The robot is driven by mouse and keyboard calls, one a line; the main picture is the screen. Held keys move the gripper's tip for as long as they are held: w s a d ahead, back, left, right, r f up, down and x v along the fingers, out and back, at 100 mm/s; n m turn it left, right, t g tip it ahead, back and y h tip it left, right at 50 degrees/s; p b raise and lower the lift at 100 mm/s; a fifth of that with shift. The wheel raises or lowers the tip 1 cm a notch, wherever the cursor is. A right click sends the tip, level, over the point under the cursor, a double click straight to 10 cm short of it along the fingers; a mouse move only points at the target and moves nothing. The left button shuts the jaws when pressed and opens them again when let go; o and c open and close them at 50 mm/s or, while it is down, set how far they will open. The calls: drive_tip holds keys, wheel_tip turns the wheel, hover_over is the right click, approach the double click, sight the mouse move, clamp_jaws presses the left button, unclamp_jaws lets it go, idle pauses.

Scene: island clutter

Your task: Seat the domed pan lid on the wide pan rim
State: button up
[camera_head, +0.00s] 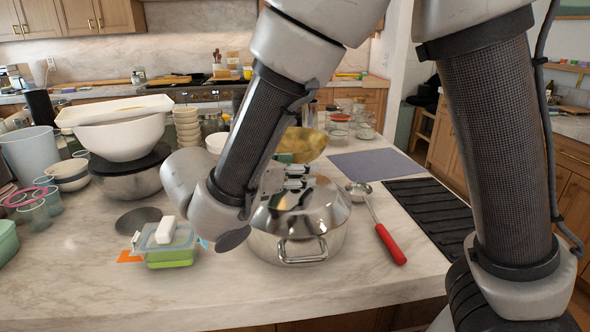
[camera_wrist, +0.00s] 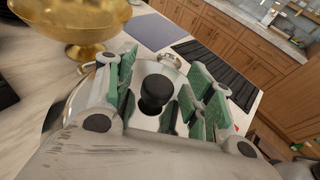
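The shiny steel pan (camera_head: 290,250) stands near the front of the island, its loop handle facing me. The domed steel lid (camera_head: 325,212) is over the pan's mouth, its edge at or very near the rim; I cannot tell whether it sits level all round. In the wrist view, the lid's black knob (camera_wrist: 155,92) stands between the green-padded fingers of my gripper (camera_wrist: 165,90), with gaps visible on both sides. My gripper is open around the knob. In the head view, my gripper (camera_head: 284,182) is above the lid and hides part of it.
A ladle with a red handle (camera_head: 390,244) lies right of the pan. A green-bottomed container (camera_head: 168,256) with a white block on top stands left. A gold bowl (camera_head: 302,144) stands behind. Mats (camera_head: 375,164) lie at right; bowls and cups crowd the left.

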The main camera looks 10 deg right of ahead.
drive_tip(key=v, duration=1.2)
drive_tip(key=w+d+m+g, duration=0.1)
drive_tip(key=d, duration=0.2)
drive_tip(key=w+d+m+g, duration=0.1)
drive_tip(key=d+m, duration=0.1)
drive_tip(key=d, duration=0.1)
drive_tip(key=w+d+m+g, duration=0.1)
drive_tip(key=d+g, duration=0.1)
drive_tip(key=d, duration=0.1)
drive_tip(key=shift+d+r, duration=0.35)
drive_tip(key=shift+d, duration=0.05)
drive_tip(key=s+d+m+y, duration=0.3)
drive_tip(key=d+m, duration=0.4)
drive_tip(key=d, duration=0.1)
drive_tip(key=s+d+m+g+y, duration=0.1)
drive_tip(key=s+d+m+y, duration=0.3)
drive_tip(key=d+m, duration=0.4)
drive_tip(key=s+d+m+y, duration=0.3)
drive_tip(key=d+m, duration=0.4)
drive_tip(key=d, duration=0.3)
drive_tip(key=shift+s+f+m+y, duration=0.3)
drive_tip(key=shift+s+f+y, duration=0.05)
drive_tip(key=shift+s+y, duration=0.1)
